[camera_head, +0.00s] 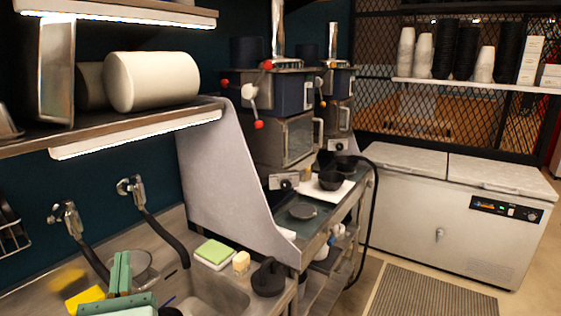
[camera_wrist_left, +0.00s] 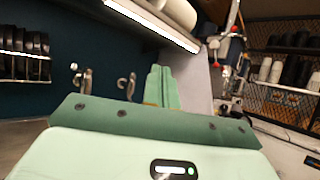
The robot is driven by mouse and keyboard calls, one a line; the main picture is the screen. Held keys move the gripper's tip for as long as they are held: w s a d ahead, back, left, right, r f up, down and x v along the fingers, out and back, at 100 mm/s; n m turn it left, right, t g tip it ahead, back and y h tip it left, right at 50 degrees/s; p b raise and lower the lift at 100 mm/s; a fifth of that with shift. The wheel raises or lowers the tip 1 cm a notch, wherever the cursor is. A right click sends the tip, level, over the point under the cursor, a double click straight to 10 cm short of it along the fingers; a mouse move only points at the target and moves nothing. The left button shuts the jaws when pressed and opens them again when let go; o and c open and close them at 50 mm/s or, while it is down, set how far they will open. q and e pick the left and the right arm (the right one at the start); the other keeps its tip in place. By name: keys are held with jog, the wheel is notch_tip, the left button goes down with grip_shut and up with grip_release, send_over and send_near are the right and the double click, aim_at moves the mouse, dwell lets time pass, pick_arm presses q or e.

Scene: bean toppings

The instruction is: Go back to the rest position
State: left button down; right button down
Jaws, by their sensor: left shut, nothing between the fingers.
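My left gripper (camera_head: 120,262) is pale and dark green and shows at the bottom left of the head view, in front of the sink area. Its two fingers are together and point upward in the picture, with nothing between them. In the left wrist view the closed fingers of the left gripper (camera_wrist_left: 161,80) stand up beyond the green gripper body. A round metal bowl or strainer (camera_head: 142,268) is partly hidden behind the fingers in the head view. My right gripper is in neither view.
Two taps (camera_head: 160,225) stand behind the steel sink (camera_head: 215,293). A green sponge (camera_head: 215,252) and a black object (camera_head: 268,278) lie on the counter to the right. A shelf (camera_head: 130,122) with a white roll (camera_head: 152,80) overhangs the left. A grey panel (camera_head: 225,180) divides the counter.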

pick_arm(q)
jog(key=s+d+f+m+g+h, duration=0.15)
jog(key=d+m+h, duration=0.45)
jog(key=m, duration=0.6)
jog(key=w+d+f+m+h, duration=0.1)
jog(key=d+f+m+h, duration=0.2)
jog(key=d+m+h, duration=0.55)
jog(key=s+a+f+m+g, duration=0.1)
jog(key=s+f+m+g, duration=0.4)
jog(key=f+m, duration=0.7)
jog(key=s+a+f+m+g+y, duration=0.9)
jog(key=s+a+m, duration=0.25)
jog(key=m, duration=0.45)
jog(key=s+d+f+n+g+h+b, duration=0.1)
jog(key=d+f+b, duration=0.1)
jog(key=f, duration=1.1)
jog(key=s+d+f+g+h+b, duration=0.1)
jog(key=d+f+b, duration=0.15)
jog(key=f, duration=1.15)
jog(key=s+f+n+g+h+b, duration=0.1)
jog(key=s+f+n+g+b, duration=0.2)
jog(key=s+f, duration=1.8)
jog(key=shift+a+f+g+h+b, duration=0.35)
jog(key=shift+f+b, duration=0.3)
jog(key=shift+b, duration=0.5)
